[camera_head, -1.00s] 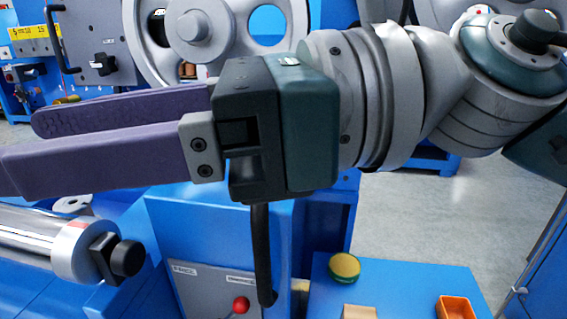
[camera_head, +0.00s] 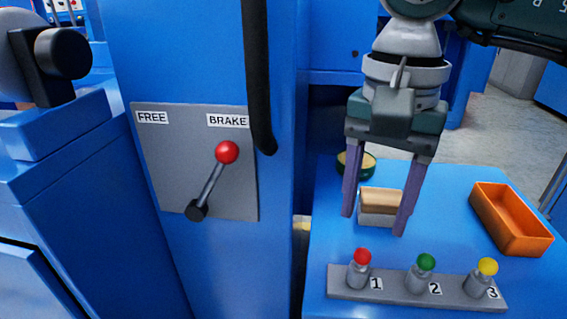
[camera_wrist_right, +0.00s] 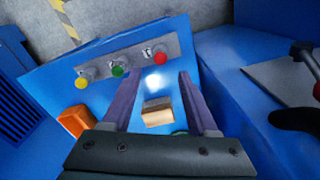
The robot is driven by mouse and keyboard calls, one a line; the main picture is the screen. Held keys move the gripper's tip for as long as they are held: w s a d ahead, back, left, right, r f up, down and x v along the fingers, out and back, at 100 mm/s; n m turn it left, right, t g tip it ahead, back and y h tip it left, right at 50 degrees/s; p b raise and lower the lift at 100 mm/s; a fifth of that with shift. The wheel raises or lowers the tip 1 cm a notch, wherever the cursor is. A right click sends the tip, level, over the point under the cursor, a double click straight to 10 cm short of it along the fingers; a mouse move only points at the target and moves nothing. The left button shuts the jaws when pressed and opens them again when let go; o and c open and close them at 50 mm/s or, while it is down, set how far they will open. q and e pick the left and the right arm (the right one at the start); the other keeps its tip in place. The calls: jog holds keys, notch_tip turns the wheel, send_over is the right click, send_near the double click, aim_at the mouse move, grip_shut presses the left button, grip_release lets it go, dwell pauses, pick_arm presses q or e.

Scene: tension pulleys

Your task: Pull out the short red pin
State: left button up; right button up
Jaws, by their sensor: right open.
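The short red pin (camera_head: 362,262) stands upright in a grey holder bar (camera_head: 392,290) at the spot marked 1, on a blue table top. In the right wrist view the red pin (camera_wrist_right: 160,59) is at the right end of the bar, beyond my fingertips. My right gripper (camera_head: 374,222) is open with its two purple fingers pointing down. In the head view its fingers are above and behind the red pin, on either side of a wooden-topped block (camera_head: 382,202). Nothing is seen held between them. My left gripper is not in view.
A green pin (camera_head: 426,264) and a yellow pin (camera_head: 487,268) stand at 2 and 3. An orange tray (camera_head: 510,218) is at the right. A round yellow-green object (camera_head: 356,164) sits behind the block. A red-knobbed lever (camera_head: 227,152) tilts toward BRAKE on the left panel.

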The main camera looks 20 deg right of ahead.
aim_at(364, 250)
notch_tip(364, 250, down, 8)
jog(key=b, duration=0.3)
jog(key=shift+r, duration=0.15)
jog(key=shift+c, duration=0.2)
grip_shut()
jog(key=shift+o, duration=0.2)
grip_release()
jog(key=shift+r, duration=0.15)
